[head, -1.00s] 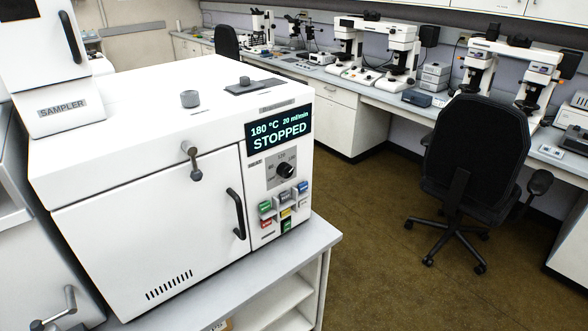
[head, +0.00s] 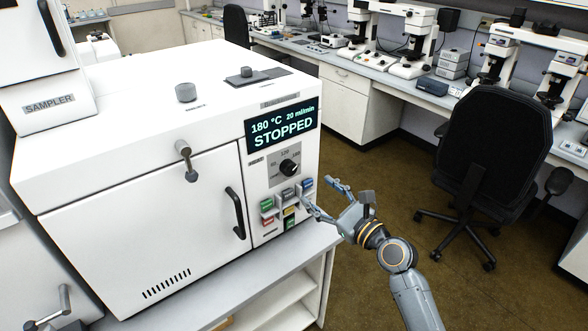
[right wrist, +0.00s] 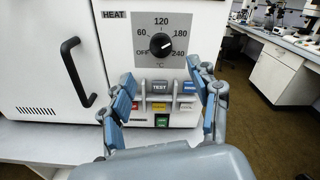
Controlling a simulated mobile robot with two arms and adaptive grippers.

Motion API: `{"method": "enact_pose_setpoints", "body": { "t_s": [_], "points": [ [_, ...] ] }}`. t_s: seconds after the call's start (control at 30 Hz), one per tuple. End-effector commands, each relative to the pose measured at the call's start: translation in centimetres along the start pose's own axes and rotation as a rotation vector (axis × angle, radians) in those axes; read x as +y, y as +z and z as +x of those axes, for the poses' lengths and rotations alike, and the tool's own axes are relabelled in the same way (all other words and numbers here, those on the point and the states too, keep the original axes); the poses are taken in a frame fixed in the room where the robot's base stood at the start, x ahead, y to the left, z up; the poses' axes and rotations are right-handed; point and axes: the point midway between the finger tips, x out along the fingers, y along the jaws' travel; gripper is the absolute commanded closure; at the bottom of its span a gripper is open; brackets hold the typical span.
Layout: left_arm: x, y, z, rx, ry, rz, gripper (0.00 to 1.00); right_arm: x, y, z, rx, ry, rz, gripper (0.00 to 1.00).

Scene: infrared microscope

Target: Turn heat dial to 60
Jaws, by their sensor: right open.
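The heat dial (head: 289,167) is a black round knob on a grey scale plate at the front right of the white oven-like machine (head: 120,190). In the right wrist view the dial (right wrist: 161,44) sits under the label HEAT, with marks OFF, 60, 120, 180 and 240 around it. The display (head: 282,127) reads 180 °C, 20 ml/min, STOPPED. My right gripper (head: 318,190) is open and empty, in front of the panel and below right of the dial, apart from it. My left gripper does not show.
Several coloured buttons (right wrist: 160,88) lie just below the dial. A black door handle (head: 235,213) is left of the panel. The machine stands on a grey bench (head: 270,262). A black office chair (head: 490,150) stands to the right; the floor between is clear.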

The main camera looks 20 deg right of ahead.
Motion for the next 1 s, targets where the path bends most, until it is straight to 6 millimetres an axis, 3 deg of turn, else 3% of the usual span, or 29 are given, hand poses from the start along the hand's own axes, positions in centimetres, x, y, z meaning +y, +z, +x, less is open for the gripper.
{"method": "enact_pose_setpoints", "body": {
  "t_s": [0.3,0.5,0.7,0.97,1.0],
  "points": [
    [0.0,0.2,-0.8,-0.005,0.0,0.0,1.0,-0.1,0.1,7.0,-0.001,0.0,-0.001,0.39],
    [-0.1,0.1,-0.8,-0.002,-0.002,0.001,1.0,-0.1,0.0,9.9,0.001,-0.001,-0.002,0.39],
    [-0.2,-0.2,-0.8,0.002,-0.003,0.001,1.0,0.0,-0.1,11.1,0.001,-0.001,-0.003,0.39],
    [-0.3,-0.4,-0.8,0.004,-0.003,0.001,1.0,0.0,-0.1,11.1,0.002,-0.001,-0.003,0.39],
    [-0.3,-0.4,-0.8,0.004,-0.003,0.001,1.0,0.0,-0.1,11.1,0.002,-0.001,-0.003,0.47]
  ]
}}
